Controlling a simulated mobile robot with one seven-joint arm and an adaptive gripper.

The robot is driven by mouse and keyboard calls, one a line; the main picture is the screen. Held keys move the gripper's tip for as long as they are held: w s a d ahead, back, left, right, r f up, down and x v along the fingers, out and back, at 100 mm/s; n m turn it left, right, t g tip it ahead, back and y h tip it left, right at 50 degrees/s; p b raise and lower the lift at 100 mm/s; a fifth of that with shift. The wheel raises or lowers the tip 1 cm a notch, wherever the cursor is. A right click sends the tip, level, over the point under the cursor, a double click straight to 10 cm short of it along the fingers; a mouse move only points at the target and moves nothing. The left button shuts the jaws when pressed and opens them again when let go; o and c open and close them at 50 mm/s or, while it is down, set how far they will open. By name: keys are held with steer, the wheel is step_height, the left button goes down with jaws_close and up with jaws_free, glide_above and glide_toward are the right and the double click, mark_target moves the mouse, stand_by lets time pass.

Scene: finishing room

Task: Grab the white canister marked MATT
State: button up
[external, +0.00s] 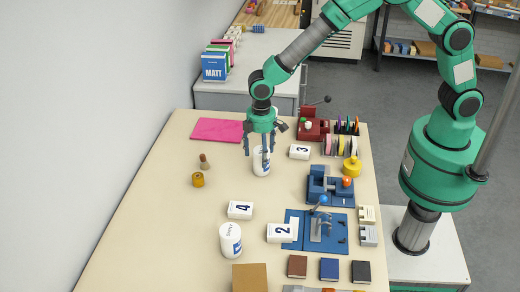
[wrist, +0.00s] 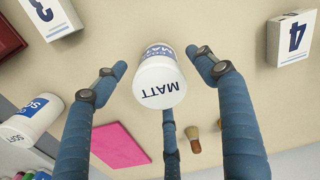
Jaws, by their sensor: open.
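The white canister marked MATT (wrist: 160,85) stands between my fingers in the wrist view, its lid lettering toward the camera. In the external view this canister (external: 261,163) stands on the bench right below my gripper, partly covered by a finger. My gripper (external: 259,147) points down and is open, its three blue fingers spread around the canister. In the wrist view, gaps show between the canister and the two upper fingertips; I cannot tell whether the third finger touches it.
Another white canister (external: 230,240) stands nearer the bench front. Boxes numbered 3 (external: 300,152), 4 (external: 240,210) and 2 (external: 281,233) are around. A pink sheet (external: 217,129) lies behind. A MATT-labelled box (external: 214,68) stands on the back cabinet. The bench's left side is mostly clear.

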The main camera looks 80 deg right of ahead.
steer(key=shift+f, duration=1.3)
steer(key=c, duration=1.5)
steer(key=shift+c, duration=0.2)
steer(key=shift+r, duration=0.1)
step_height(320, 180, up, 10)
steer(key=shift+f+p, duration=0.1)
steer(key=shift+p, duration=0.55)
